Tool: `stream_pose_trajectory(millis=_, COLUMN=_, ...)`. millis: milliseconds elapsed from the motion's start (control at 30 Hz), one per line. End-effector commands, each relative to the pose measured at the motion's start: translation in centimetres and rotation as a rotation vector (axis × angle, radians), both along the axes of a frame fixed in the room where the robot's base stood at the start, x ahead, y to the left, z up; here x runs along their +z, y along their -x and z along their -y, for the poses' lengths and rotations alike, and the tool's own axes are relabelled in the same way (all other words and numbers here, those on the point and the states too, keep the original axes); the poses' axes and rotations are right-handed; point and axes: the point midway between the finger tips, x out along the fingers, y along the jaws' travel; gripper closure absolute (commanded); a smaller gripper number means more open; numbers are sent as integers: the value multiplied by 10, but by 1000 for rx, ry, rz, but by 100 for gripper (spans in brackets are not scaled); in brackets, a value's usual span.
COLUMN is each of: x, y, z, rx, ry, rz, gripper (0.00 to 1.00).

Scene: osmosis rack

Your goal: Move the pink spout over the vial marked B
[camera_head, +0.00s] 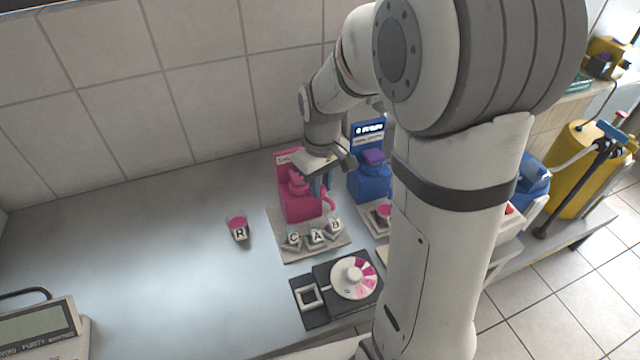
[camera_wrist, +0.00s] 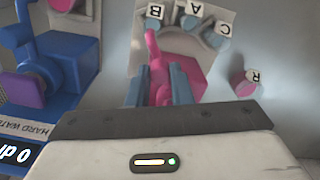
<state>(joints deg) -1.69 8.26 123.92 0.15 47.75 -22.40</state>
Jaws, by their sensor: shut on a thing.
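The pink dispenser (camera_head: 298,203) stands on a grey tray (camera_head: 290,254), with its curved pink spout (camera_head: 328,203) toward the right. My gripper (camera_head: 321,184) is shut on the spout's pink part; in the wrist view its two blue-grey fingers (camera_wrist: 158,78) stand on either side of it. Vials marked C (camera_head: 293,239), A (camera_head: 317,237) and B (camera_head: 335,227) stand in an arc on the tray. In the wrist view the spout's tip (camera_wrist: 151,36) points toward vial B (camera_wrist: 154,22) and appears close to it. Its exact height over the vial cannot be told.
A blue dispenser (camera_head: 371,180) stands close on the right. A pink vial marked R (camera_head: 238,227) stands left of the tray. A black unit with a pink-and-white dial (camera_head: 365,290) lies in front. The left counter (camera_head: 130,250) is largely clear.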

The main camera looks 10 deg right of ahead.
Motion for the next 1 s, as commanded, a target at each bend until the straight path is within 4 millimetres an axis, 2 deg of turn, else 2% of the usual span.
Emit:
stream_pose_trajectory(millis=300, x=1, y=0, z=-2, rx=11, ry=4, rz=2, gripper=100)
stream_pose_trajectory(millis=333, x=1, y=0, z=-2, rx=11, ry=4, rz=2, gripper=78)
stream_pose_trajectory(millis=567, x=0, y=0, z=-3, rx=13, ry=3, rz=0, gripper=60)
stream_pose_trajectory(millis=833, x=2, y=0, z=-4, rx=13, ry=2, rz=0, gripper=59)
stream_pose_trajectory(millis=1000, x=22, y=0, z=-4, rx=13, ry=2, rz=4, gripper=59)
